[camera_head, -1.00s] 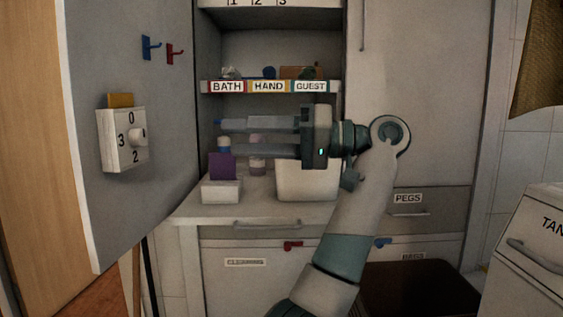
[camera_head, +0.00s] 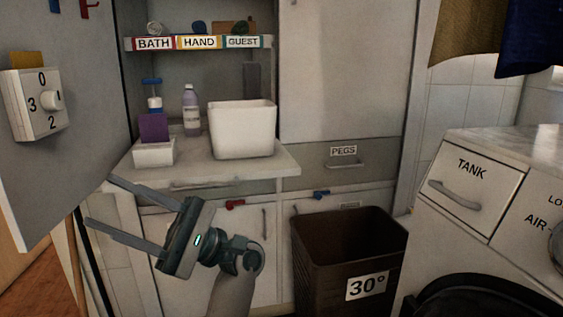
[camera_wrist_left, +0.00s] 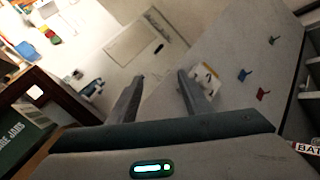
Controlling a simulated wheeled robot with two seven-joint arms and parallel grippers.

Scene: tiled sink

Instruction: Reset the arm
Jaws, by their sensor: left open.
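My left gripper (camera_head: 124,214) is open and empty in the head view, low and left of centre, with its two long fingers pointing left. It is in front of the cabinet, below the level of the counter shelf. In the left wrist view its two fingers (camera_wrist_left: 160,82) stand apart with nothing between them. My left forearm shows only partly at the bottom of the head view. My right gripper is not in view.
An open cabinet door with a dial (camera_head: 39,103) stands at the left. The counter (camera_head: 225,176) holds a white bin (camera_head: 243,130), a bottle (camera_head: 192,112) and a purple box (camera_head: 153,127). A brown basket (camera_head: 349,238) and a white machine (camera_head: 480,190) stand right.

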